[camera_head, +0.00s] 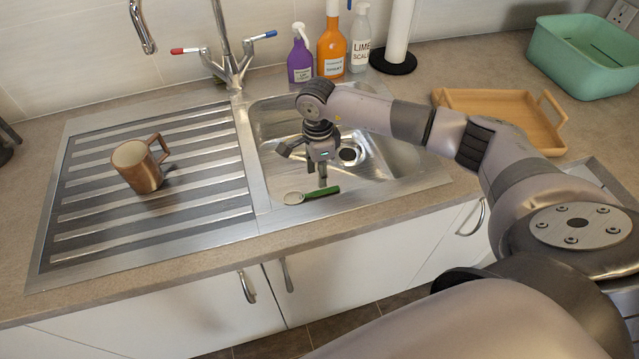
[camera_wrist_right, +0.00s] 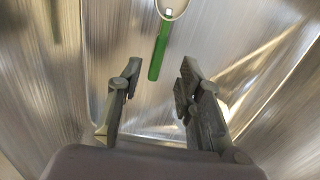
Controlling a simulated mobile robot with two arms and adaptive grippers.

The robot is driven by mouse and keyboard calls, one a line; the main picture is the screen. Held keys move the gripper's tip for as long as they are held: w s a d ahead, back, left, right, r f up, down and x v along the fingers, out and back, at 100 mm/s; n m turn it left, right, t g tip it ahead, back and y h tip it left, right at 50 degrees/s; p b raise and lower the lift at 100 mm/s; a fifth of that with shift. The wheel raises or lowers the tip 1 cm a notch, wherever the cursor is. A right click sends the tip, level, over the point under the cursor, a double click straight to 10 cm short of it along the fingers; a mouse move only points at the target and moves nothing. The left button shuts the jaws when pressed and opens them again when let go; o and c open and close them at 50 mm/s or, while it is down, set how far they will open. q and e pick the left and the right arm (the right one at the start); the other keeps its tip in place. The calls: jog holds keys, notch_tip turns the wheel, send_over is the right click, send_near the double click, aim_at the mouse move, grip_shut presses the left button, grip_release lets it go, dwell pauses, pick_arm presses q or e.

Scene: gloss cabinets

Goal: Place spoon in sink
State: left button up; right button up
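The spoon (camera_head: 321,193) has a green handle and a pale bowl. In the head view it shows at the front part of the sink basin (camera_head: 402,160), just below my right gripper (camera_head: 306,164). In the right wrist view the green handle (camera_wrist_right: 159,50) lies beyond the fingertips, with the bowl cut off at the top edge. The fingers of my right gripper (camera_wrist_right: 160,84) are spread apart with nothing between them. I cannot tell whether the spoon touches the basin floor or its front wall. My left gripper is not in view.
A copper mug (camera_head: 140,172) stands on the ribbed drainer (camera_head: 90,215) at left. The tap (camera_head: 228,62), several bottles (camera_head: 331,50) and a paper roll (camera_head: 398,30) stand behind the basin. A wooden tray (camera_head: 490,97) and a green tub (camera_head: 580,75) sit at right.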

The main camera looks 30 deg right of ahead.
notch_tip(320, 180, up, 6)
jog(key=shift+f+b, duration=0.15)
jog(key=shift+b, duration=0.15)
dwell(0.3)
